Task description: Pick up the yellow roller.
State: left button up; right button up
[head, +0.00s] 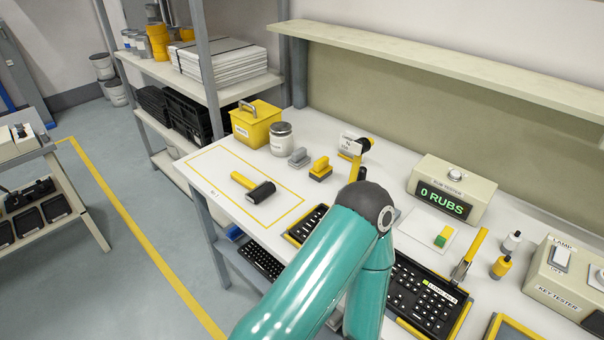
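The roller (243,181) has a yellow handle and a black cylinder. It lies on its side on the white bench top (212,172), inside a yellow outlined rectangle at the bench's left end, with nothing touching it. A teal arm of mine rises from the bottom of the head view to a dark joint and bends back down, right of the roller and apart from it. Neither of my grippers shows. The teal arm covers part of the bench and a black keyboard (430,295).
A counter box (452,190) reads "0 RUBS". A shelf post rises behind the bench. The outlined area around the roller is clear.

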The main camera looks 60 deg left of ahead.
aim_at(239, 179)
jog(key=u, duration=0.35)
jog(key=i, duration=0.15)
jog(key=z, duration=1.75)
jog(key=k, duration=2.45)
jog(key=z, duration=1.95)
jog(key=i, duration=0.1)
jog(key=u, duration=3.55)
jog(key=i, duration=1)
jog(key=z, duration=0.1)
